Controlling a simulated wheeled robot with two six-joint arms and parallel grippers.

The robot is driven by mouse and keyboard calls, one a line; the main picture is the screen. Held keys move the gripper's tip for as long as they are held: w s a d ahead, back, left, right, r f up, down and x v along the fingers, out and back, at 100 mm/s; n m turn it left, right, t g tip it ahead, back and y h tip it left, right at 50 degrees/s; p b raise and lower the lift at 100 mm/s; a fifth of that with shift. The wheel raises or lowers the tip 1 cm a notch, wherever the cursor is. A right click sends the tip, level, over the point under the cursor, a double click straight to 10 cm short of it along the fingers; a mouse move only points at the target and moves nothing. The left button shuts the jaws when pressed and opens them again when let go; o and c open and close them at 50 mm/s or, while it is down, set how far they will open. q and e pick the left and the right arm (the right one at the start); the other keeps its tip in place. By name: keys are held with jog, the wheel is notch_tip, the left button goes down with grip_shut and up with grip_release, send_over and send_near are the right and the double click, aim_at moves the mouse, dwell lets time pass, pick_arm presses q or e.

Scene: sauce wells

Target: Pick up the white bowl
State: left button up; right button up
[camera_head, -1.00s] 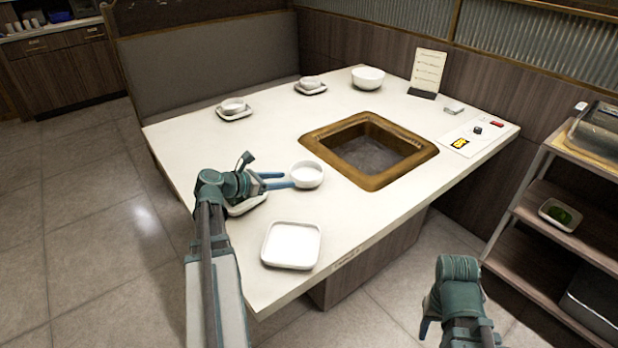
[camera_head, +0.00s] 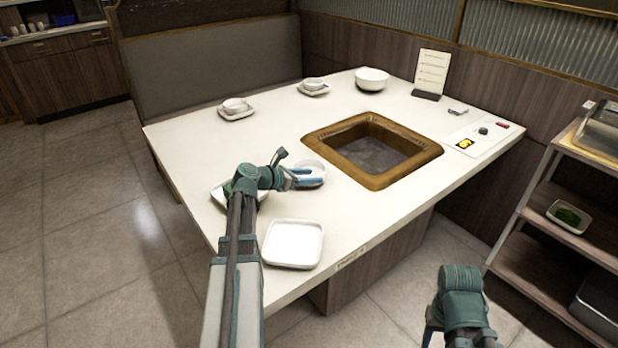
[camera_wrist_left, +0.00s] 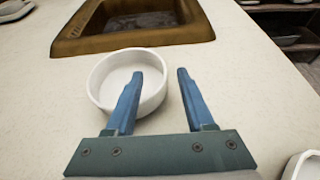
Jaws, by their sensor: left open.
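The white bowl (camera_head: 311,165) stands upright on the table, just left of the sunken grill's wooden frame. It also shows in the left wrist view (camera_wrist_left: 107,80). My left gripper (camera_head: 306,178) is open and empty at this bowl, partly hiding it in the head view. In the left wrist view, the fingers (camera_wrist_left: 159,73) straddle the bowl's right rim: the left finger overlaps the bowl's inside and the right finger is outside. I cannot tell how high they are above the rim. My right gripper (camera_head: 430,334) is low at the bottom right, away from the table, mostly hidden.
A square white plate (camera_head: 293,244) lies near the table's front edge. Another plate (camera_head: 218,195) is partly under my left arm. The framed grill opening (camera_head: 425,160) is beyond the bowl. Other bowls (camera_head: 371,79) (camera_head: 235,105) stand farther back. A shelf cart (camera_head: 520,225) is at the right.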

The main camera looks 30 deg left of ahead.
aim_at(322, 175)
pick_arm(q)
jog(key=b+x, duration=0.1)
jog(key=x, duration=0.2)
jog(key=shift+w+f, duration=0.2)
jog(key=shift+r, duration=0.1)
grip_shut()
